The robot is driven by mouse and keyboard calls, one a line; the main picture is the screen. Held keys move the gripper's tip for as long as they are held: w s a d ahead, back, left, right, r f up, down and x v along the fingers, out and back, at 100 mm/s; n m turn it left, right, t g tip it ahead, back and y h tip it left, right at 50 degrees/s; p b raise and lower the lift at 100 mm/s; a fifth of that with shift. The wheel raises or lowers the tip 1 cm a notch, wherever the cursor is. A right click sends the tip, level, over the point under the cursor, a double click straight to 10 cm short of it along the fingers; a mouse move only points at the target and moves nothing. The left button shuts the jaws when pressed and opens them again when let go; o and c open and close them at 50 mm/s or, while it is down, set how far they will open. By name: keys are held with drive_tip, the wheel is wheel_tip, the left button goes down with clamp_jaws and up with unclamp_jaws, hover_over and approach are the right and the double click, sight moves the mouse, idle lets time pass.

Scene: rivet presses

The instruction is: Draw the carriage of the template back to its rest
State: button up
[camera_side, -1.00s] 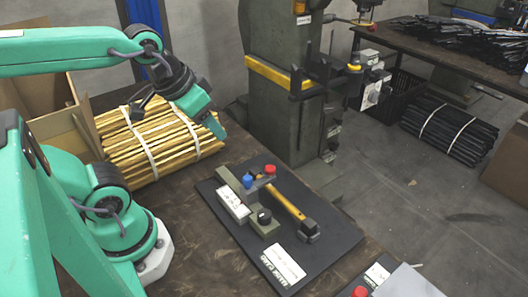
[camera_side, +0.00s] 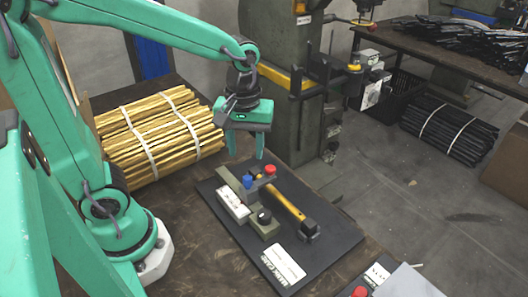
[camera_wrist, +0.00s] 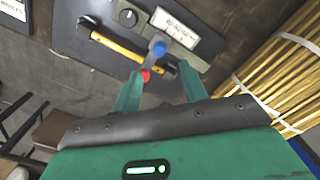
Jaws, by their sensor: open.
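A dark template board (camera_side: 318,262) lies on the bench. On it are a grey-green bar with a blue knob (camera_side: 247,182), a red knob (camera_side: 270,170) on a short grey piece, a white-labelled block (camera_side: 233,205) and a block with a black knob (camera_side: 264,216). I cannot tell for certain which part is the carriage. My gripper (camera_side: 246,152) is open and empty, pointing down above the board's far end. In the wrist view, my fingers (camera_wrist: 160,72) straddle the line towards the red knob (camera_wrist: 145,76) and blue knob (camera_wrist: 158,48), apparently above them.
A yellow-handled hammer (camera_side: 288,205) lies across the board beside the knobs. A bundle of yellow strips (camera_side: 155,140) lies to the left. A green press column (camera_side: 296,130) stands behind. Another board with a red knob (camera_side: 360,292) sits at the front right.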

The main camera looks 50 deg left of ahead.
sight(247, 177)
drive_tip(key=shift+f, duration=0.1)
drive_tip(key=shift+f, duration=3.85)
clamp_jaws()
